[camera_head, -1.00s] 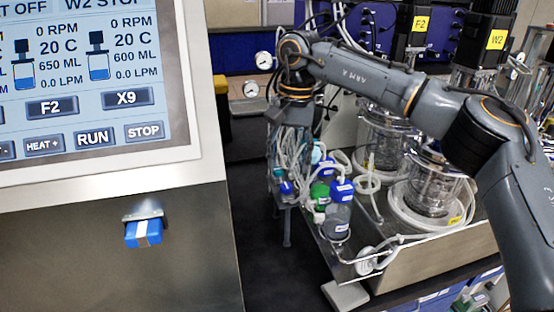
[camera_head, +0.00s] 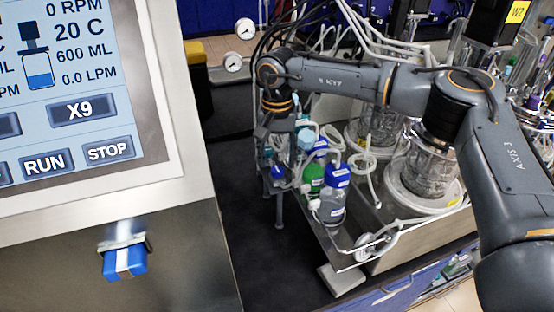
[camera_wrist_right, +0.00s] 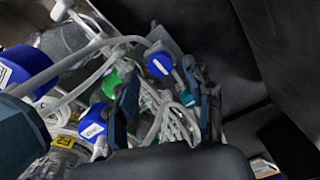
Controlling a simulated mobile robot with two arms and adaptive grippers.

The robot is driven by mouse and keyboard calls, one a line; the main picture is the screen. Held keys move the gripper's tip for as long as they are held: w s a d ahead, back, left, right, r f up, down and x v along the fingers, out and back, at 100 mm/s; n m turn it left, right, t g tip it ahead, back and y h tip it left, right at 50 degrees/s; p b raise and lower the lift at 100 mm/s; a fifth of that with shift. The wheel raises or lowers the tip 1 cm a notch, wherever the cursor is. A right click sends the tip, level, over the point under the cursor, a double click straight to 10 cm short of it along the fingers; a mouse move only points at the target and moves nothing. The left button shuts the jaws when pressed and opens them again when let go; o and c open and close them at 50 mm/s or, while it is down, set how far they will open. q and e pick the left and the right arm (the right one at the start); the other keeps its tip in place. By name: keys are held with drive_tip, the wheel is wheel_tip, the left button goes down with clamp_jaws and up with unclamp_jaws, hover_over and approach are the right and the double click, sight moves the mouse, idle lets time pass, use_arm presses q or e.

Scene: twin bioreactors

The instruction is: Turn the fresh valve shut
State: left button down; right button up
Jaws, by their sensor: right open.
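My right gripper (camera_head: 278,165) points down at the left end of the bottle and tubing group, partly hidden by my wrist and the tubes. In the right wrist view its two dark fingers (camera_wrist_right: 168,88) stand apart. A round blue knob or cap with a white label (camera_wrist_right: 159,64) shows between and beyond the fingertips, with no clear contact. A small blue part also shows near the gripper in the head view (camera_head: 277,172). I cannot tell for sure which part is the fresh valve or how it is turned. My left gripper is out of view.
Blue-capped bottles (camera_head: 332,205) and a green one (camera_head: 313,178) stand close right of the gripper among white tubes. Glass vessels (camera_head: 428,170) stand further right. A control screen (camera_head: 65,90) fills the left, with a blue stick (camera_head: 124,262) below it.

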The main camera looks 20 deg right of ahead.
sight(277, 171)
drive_tip(key=shift+f, duration=0.95)
drive_tip(key=shift+f+p, duration=0.3)
drive_tip(key=shift+f, duration=0.15)
clamp_jaws()
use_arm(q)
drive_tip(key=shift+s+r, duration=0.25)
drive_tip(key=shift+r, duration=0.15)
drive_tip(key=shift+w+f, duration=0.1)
